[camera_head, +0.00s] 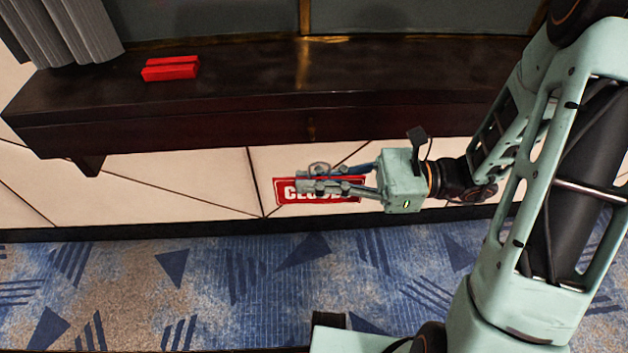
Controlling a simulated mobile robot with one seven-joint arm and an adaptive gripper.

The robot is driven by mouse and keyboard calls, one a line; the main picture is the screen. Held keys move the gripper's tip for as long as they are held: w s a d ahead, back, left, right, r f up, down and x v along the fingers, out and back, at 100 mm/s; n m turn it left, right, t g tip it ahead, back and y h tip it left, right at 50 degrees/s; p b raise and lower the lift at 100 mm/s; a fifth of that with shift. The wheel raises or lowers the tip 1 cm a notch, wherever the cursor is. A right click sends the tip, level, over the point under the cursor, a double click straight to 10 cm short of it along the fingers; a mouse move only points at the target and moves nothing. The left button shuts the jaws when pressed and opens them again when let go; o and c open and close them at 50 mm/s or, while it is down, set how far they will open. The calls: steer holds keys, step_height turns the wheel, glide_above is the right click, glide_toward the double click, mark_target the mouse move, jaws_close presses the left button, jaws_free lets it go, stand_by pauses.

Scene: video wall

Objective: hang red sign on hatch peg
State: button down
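The red sign (288,198) has white lettering, partly covered, that looks like CLOSED. It lies behind and just below my gripper (303,183), in front of the white tiled wall below the dark ledge. My gripper points left, and its fingers come close together across the sign's middle. They appear shut on it, though the contact itself is hidden. A small ring shows at the upper finger, near the sign's top. No hatch or peg can be made out in this view.
A dark wooden ledge (240,95) runs above and behind my gripper. A red two-part block (170,68) lies on it at the left, near a grey ribbed object (62,32). Blue patterned carpet (215,285) is clear below.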

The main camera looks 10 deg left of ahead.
steer(key=shift+g, duration=0.3)
steer(key=shift+w+a+f+b, duration=0.15)
steer(key=shift+w+a+b, duration=0.15)
steer(key=shift+w, duration=0.55)
steer(key=shift+w+a+f+b, duration=0.1)
steer(key=shift+w+a+b, duration=0.2)
steer(key=shift+w, duration=0.55)
steer(key=shift+w+a+f+b, duration=0.2)
steer(key=shift+w+a, duration=0.1)
steer(key=shift+w, duration=0.55)
steer(key=shift+r+p, duration=0.1)
steer(key=shift+p, duration=0.45)
steer(key=shift+w, duration=0.15)
steer(key=shift+w+a+p, duration=0.2)
steer(key=shift+w+p, duration=0.1)
steer(key=shift+w, duration=0.45)
steer(key=shift+w+a+p, duration=0.15)
steer(key=shift+w+p, duration=0.1)
steer(key=shift+w, duration=0.5)
steer(key=shift+f, duration=0.2)
steer(key=shift+w+a+f+n, duration=0.1)
steer(key=shift+w+f+n, duration=0.2)
steer(key=shift+w+f, duration=0.05)
steer(key=shift+w+f, duration=0.15)
steer(key=shift+f, duration=0.25)
stand_by(0.6)
steer(key=c, duration=2.1)
jaws_free()
steer(key=shift+b, duration=0.3)
